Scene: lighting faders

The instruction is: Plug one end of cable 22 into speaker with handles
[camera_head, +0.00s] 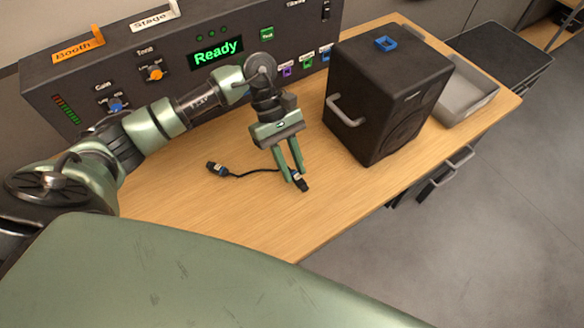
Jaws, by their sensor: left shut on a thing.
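A short black cable (248,173) is on the wooden table, with a dark plug at each end. One plug (215,168) lies on the table to the left. The other plug (302,184) is at the fingertips of my left gripper (297,177), which is shut on it. No label number is readable on the cable. The black speaker (372,95) stands upright to the right of my left gripper, apart from it. A grey handle (343,110) shows on its left side and a blue square socket (386,44) on its top. My right gripper is not in view.
A large dark control panel (230,28) with a green "Ready" display stands along the table's back. A grey open tray (462,92) lies right of the speaker. The table (240,215) is clear in front, with its edge and drawer handles at right.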

